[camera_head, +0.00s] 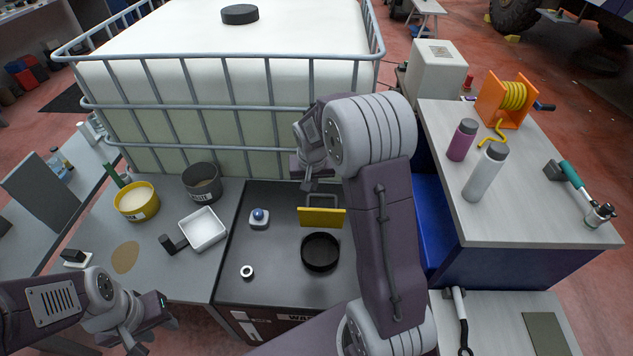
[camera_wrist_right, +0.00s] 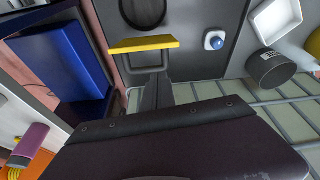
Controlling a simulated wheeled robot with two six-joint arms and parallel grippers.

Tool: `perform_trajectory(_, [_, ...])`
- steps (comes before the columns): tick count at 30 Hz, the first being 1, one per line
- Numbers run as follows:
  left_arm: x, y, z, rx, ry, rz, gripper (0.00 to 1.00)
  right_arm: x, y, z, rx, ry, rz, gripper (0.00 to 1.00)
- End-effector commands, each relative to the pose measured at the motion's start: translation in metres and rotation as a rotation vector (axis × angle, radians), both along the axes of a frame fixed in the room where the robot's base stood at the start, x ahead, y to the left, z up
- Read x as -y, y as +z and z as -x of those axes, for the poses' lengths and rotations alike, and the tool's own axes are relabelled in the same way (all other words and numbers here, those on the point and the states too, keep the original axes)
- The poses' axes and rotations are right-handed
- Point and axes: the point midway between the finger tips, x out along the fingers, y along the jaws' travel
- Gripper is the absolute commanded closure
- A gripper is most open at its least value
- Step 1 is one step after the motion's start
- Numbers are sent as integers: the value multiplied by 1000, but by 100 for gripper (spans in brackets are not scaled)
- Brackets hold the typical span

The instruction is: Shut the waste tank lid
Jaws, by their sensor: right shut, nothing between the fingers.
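The waste tank (camera_head: 270,283) is a dark cabinet with a partly hidden label on its front. Its round black opening (camera_head: 320,252) shows in its top, and in the right wrist view (camera_wrist_right: 143,10). The yellow lid (camera_head: 322,217) stands raised behind the opening, seen nearly edge-on in the right wrist view (camera_wrist_right: 143,44). My right gripper (camera_head: 316,186) is shut and empty, just behind the lid; its fingers (camera_wrist_right: 158,88) point toward the lid in the wrist view. I cannot tell whether they touch. My left gripper (camera_head: 155,335) hangs at the lower left, away from the lid; its jaw state is unclear.
A caged white tank (camera_head: 225,80) stands close behind. A blue-domed button (camera_head: 259,217) and a small white ring (camera_head: 247,271) sit on the cabinet top. Left are a white tray (camera_head: 203,230), a grey tub (camera_head: 202,182) and a yellow tub (camera_head: 136,203). A bench (camera_head: 540,200) stands right.

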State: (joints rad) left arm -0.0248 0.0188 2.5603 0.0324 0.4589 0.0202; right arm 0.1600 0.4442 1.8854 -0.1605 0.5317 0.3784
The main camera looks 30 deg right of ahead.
Motion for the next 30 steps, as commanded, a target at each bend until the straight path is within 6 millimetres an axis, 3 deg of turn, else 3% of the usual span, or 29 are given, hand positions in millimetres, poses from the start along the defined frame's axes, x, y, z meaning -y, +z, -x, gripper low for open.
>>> perform_trajectory(1, [0,-1,0,0,0,0,64,18,-2,-20,21,-50,10,100])
perform_trajectory(3, [0,-1,0,0,0,0,64,37,-2,-39,50,-105,21,100])
perform_trajectory(6, [0,-1,0,0,0,0,64,52,-2,-53,72,-148,30,100])
perform_trajectory(13, [0,-1,0,0,0,0,64,56,-9,-58,77,-156,32,100])
perform_trajectory(27, [0,1,0,0,0,0,64,75,-98,-88,76,-155,32,100])
perform_trajectory(30, [0,1,0,0,0,0,64,63,-94,-71,78,-152,32,100])
